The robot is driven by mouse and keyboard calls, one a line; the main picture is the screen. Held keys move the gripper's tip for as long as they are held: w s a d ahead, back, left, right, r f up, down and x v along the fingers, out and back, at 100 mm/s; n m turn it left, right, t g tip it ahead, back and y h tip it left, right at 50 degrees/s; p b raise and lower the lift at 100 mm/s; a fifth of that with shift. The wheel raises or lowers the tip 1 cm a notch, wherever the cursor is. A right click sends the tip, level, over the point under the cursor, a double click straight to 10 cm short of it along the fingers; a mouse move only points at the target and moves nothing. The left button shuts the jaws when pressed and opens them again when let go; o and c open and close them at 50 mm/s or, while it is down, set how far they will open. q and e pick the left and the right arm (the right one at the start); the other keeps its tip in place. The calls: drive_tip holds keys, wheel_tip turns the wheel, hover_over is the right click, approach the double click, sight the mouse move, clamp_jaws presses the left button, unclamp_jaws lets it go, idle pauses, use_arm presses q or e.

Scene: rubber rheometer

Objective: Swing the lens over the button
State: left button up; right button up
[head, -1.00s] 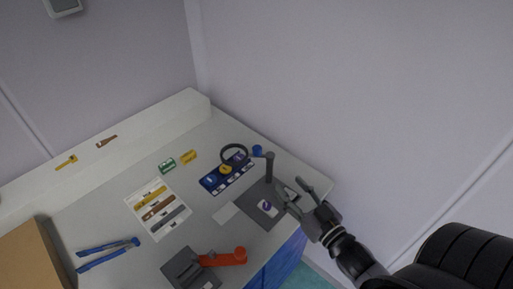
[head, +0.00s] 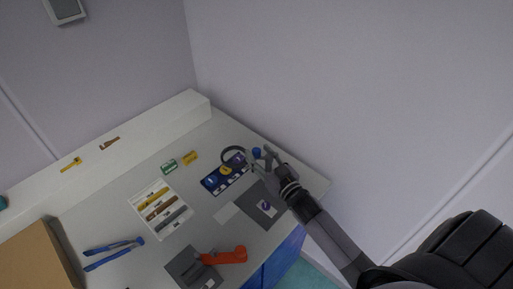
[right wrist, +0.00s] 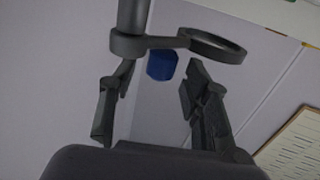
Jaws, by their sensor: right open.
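The lens is a dark ring (head: 232,155) on a short arm, left of my right gripper in the head view. In the right wrist view the ring (right wrist: 238,52) and its arm (right wrist: 150,43) join a dark upright post (right wrist: 131,16). A blue knob (right wrist: 162,66) shows between my open fingers; it also shows in the head view (head: 257,152). My right gripper (head: 267,156) is open around the lens arm's area; I cannot tell whether it touches. A small dark blue button-like oval (head: 265,206) lies on a grey base, below the gripper. My left gripper is out of view.
A blue strip (head: 211,183) with several round pieces lies left of the base. A white tray (head: 142,197) of coloured bars, a red-handled tool (head: 224,257) and blue pliers (head: 113,251) lie further left. A wall rises behind the table.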

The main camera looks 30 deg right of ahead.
drive_tip(key=shift+w+a, duration=0.1)
drive_tip(key=shift+w, duration=1.1)
drive_tip(key=shift+c, duration=0.3)
clamp_jaws()
